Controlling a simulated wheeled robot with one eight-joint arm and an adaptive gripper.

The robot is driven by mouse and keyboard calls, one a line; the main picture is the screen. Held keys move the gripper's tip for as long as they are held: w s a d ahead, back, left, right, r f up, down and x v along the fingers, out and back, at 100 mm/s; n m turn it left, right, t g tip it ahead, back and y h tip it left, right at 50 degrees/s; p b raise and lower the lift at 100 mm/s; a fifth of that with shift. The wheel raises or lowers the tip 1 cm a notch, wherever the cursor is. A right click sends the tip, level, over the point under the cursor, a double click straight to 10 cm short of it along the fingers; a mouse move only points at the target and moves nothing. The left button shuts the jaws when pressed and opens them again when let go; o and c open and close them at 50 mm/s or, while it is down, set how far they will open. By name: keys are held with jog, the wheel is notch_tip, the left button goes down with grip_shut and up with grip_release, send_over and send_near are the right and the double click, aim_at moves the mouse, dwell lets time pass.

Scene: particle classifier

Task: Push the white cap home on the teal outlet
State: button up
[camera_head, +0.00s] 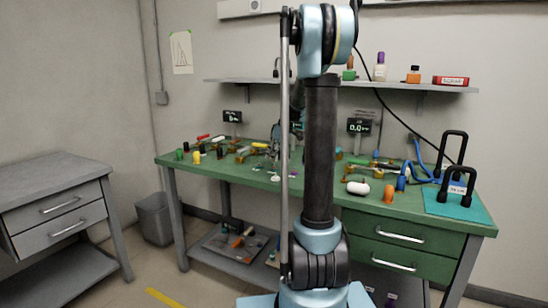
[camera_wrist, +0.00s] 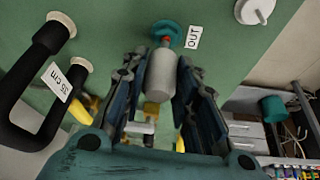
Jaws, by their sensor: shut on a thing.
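The white cap (camera_wrist: 161,76) is a pale cylinder between the fingers of my gripper (camera_wrist: 163,88) in the wrist view. My gripper is shut on it. The teal outlet (camera_wrist: 164,30) is a round ring beside an "OUT" label (camera_wrist: 194,37), just beyond the cap's far end. A small red part shows between cap and outlet. I cannot tell whether the cap touches the outlet or how far on it is.
A black handle (camera_wrist: 22,98) with a label stands left of my gripper in the wrist view. A white round knob (camera_wrist: 254,11) is at upper right. In the head view the green bench (camera_head: 330,189) holds many small parts, and a shelf (camera_head: 440,88) runs above.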

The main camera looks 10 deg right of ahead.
jog(key=shift+f, duration=1.65)
jog(key=shift+c, duration=0.2)
jog(key=o, duration=1.1)
jog(key=shift+c, duration=0.2)
jog(key=v, duration=1.1)
jog(key=shift+r, duration=0.35)
jog(key=shift+s, duration=0.15)
jog(key=s+a+f+m+h, duration=0.1)
jog(key=s+a+f+m, duration=0.1)
jog(key=s, duration=0.9)
jog(key=s+a+f+m, duration=0.1)
jog(key=s+f+m, duration=0.15)
jog(key=s, duration=0.75)
jog(key=s+f+m+h, duration=0.1)
jog(key=s+f+m, duration=0.1)
jog(key=s+f, duration=0.5)
jog(key=s+f+m+g+h, duration=0.1)
jog(key=s+f+m, duration=0.1)
jog(key=s+f, duration=0.6)
jog(key=s, duration=0.4)
jog(key=shift+s, duration=0.3)
